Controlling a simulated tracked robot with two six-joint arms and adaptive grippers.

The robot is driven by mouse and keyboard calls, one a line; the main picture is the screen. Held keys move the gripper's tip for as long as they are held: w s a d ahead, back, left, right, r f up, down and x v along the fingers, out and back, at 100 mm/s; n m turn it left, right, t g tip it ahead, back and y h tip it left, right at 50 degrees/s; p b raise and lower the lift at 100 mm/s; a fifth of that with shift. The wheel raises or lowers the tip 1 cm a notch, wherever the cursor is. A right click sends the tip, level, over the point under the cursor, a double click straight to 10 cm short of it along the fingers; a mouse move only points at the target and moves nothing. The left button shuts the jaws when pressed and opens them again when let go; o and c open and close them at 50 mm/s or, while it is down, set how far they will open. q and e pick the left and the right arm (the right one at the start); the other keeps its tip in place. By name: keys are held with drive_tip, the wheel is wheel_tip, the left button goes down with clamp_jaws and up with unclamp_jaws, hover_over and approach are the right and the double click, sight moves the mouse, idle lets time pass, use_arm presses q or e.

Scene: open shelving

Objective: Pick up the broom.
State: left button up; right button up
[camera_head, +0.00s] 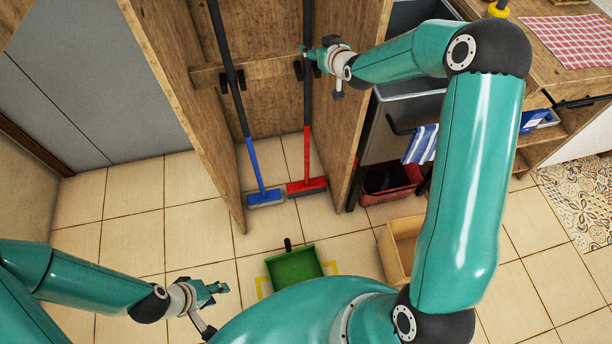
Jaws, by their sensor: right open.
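Two brooms stand upright in an open wooden cabinet. The red broom (307,150) has a black upper handle and a red lower part with a dark red head on the floor. The blue broom (254,165) is to its left, with a dark handle leaning left and a blue-grey head. My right gripper (310,54) is open beside the red broom's black upper handle; I cannot tell whether it touches it. My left gripper (218,290) is low at the lower left, over the floor, away from both brooms; its jaw opening is unclear.
A wooden rail (265,68) with dark clips crosses the cabinet behind the handles. Cabinet side walls (190,90) close in on both sides. A green dustpan (295,266) lies on the tiles in front. A red bin (392,184) and a wooden box (398,255) are to the right.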

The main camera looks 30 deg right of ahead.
sight(309, 43)
drive_tip(key=p+x, duration=0.1)
drive_tip(key=x, duration=0.1)
drive_tip(key=p+x, duration=0.1)
drive_tip(key=x, duration=0.2)
drive_tip(key=shift+a+r, duration=0.1)
drive_tip(key=shift+r, duration=0.15)
drive_tip(key=shift+w+f, duration=0.15)
drive_tip(key=shift+w, duration=0.2)
clamp_jaws()
